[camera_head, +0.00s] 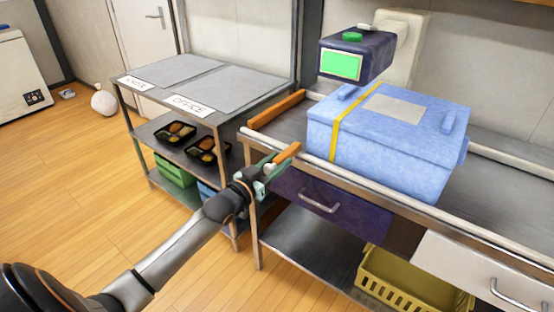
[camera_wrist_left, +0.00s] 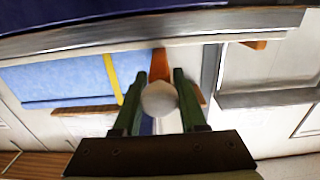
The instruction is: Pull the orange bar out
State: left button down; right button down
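One orange bar (camera_head: 286,153) reaches out from the front edge of the conveyor, with a pale round knob (camera_head: 270,168) at its near end. My left gripper (camera_head: 265,175) is at this knob. In the left wrist view the knob (camera_wrist_left: 160,99) sits between the two green fingers, almost filling the gap, and the orange bar (camera_wrist_left: 160,65) runs away behind it. I cannot tell whether the fingers press on the knob. A second orange bar (camera_head: 277,110) lies across the conveyor's left end. My right gripper is not in view.
A blue box (camera_head: 385,143) with a yellow strap stands on the conveyor (camera_head: 497,180), right of the bar. A dark device with a green screen (camera_head: 341,65) stands behind. A shelf rack (camera_head: 205,85) with food trays is at left. A yellow crate (camera_head: 407,288) sits below.

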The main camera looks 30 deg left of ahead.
pick_arm(q)
jog(key=shift+s, duration=0.25)
jog(key=shift+f, duration=0.1)
jog(key=c, duration=0.9)
grip_release()
jog(key=shift+o, duration=1.4)
jog(key=shift+s, duration=0.15)
jog(key=shift+o, duration=0.7)
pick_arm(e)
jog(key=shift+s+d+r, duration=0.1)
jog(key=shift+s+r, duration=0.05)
